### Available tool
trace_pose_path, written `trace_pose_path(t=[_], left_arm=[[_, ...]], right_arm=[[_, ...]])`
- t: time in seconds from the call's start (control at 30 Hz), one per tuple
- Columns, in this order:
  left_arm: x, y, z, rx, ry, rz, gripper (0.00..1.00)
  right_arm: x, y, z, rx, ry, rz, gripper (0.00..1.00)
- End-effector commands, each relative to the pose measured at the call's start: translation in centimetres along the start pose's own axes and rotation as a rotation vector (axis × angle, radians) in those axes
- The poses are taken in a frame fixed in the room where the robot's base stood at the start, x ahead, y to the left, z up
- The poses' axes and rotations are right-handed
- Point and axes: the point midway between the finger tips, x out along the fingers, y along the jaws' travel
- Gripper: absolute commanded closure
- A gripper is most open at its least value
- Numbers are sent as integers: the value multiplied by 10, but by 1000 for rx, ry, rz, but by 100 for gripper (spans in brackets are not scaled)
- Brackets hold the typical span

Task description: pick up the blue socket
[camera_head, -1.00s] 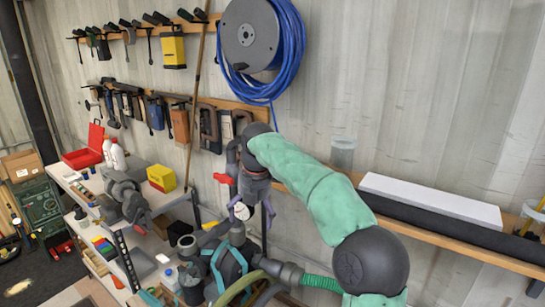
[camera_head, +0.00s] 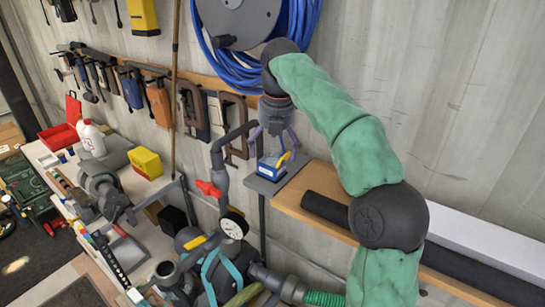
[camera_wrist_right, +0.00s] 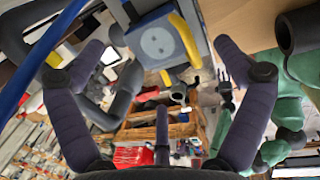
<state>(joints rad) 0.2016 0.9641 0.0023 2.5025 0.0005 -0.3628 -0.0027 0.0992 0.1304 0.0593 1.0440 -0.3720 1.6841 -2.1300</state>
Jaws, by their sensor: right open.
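The blue socket (camera_head: 270,169) is a small blue block with a yellow lever. It sits on a small grey plate (camera_head: 262,187) at the left end of the wooden shelf. In the right wrist view the socket (camera_wrist_right: 157,42) shows its grey round face and yellow lever at the top centre, beyond the fingertips. My right gripper (camera_head: 274,140) is open and empty, just above the socket, with its fingers pointing down. In the wrist view its fingers (camera_wrist_right: 160,62) are spread to either side of the socket's lower edge. My left gripper is out of view.
A pipe with a red valve handle (camera_head: 208,189) and a pressure gauge (camera_head: 233,226) stands left of the plate. Clamps (camera_head: 236,127) hang on the wall behind. A black roll (camera_head: 328,210) lies on the shelf to the right. A blue hose reel (camera_head: 240,22) hangs above.

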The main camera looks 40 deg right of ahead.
Motion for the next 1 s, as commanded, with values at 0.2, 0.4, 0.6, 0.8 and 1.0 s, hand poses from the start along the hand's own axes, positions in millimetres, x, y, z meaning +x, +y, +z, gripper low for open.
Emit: trace_pose_path(t=[0.2, 0.4, 0.6, 0.8, 1.0], left_arm=[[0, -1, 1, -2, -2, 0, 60], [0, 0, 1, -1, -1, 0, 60], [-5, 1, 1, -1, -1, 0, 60], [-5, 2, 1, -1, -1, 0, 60], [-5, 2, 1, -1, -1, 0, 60]], right_arm=[[8, -1, 0, 0, 0, 0, 0], [26, -1, 1, 1, 1, 0, 0], [52, -1, 7, 2, 1, -1, 0], [72, 0, 7, 1, 0, 2, 0], [74, 0, 7, 1, 0, 2, 0]])
